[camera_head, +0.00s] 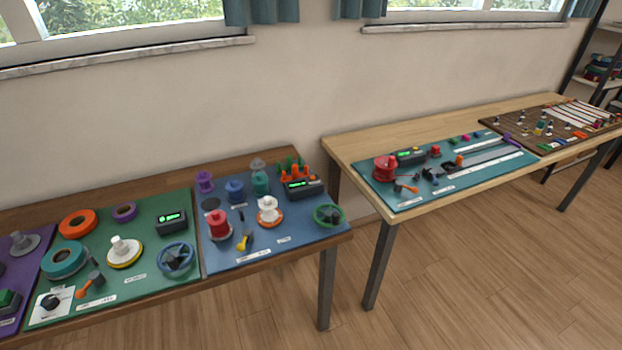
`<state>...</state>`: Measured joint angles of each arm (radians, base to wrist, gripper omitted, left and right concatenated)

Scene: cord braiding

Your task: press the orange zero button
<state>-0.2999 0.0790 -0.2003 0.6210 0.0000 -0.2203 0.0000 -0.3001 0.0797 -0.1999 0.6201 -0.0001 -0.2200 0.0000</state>
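No orange zero button can be made out for certain at this size. Black boxes with lit green displays stand on the green mat (171,222), on the blue mat (304,187) and on the teal mat (411,157); any small buttons on them are too small to tell. Small orange parts show on the teal mat, one by the grey strip (459,160) and one near the front left (405,188). Neither of my grippers is in view.
The near wooden table (150,178) carries purple, green and blue mats with spools, rings and handwheels. A gap separates it from the lighter table (350,149), which holds the teal mat and a brown board (530,128). Open floor (480,270) lies in front.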

